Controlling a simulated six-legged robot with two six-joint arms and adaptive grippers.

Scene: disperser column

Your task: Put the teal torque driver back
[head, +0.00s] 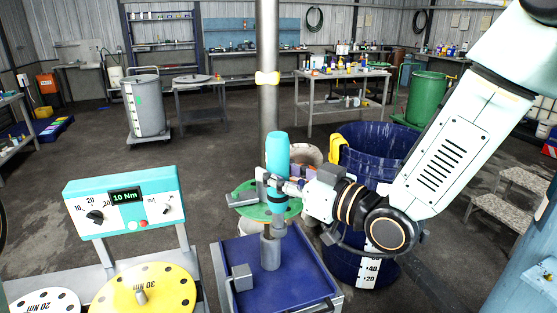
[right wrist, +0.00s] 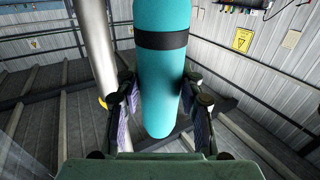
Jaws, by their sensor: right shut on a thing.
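The teal torque driver (head: 277,150) is upright, with a dark band near its lower part and a grey tip below. It also shows in the right wrist view (right wrist: 162,85), between the two finger pads. My right gripper (head: 275,188) is shut on it; the fingers hide part of its body. Below it a grey upright cylinder (head: 270,254) stands on the blue-topped cart (head: 305,275). The driver's lower end overlaps the cylinder's top in the head view; I cannot tell whether it is inside or above it. My left gripper is out of view.
A grey block (head: 240,278) sits on the cart. A metal column (head: 268,100) rises behind; a blue drum (head: 375,145) stands behind my right arm.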

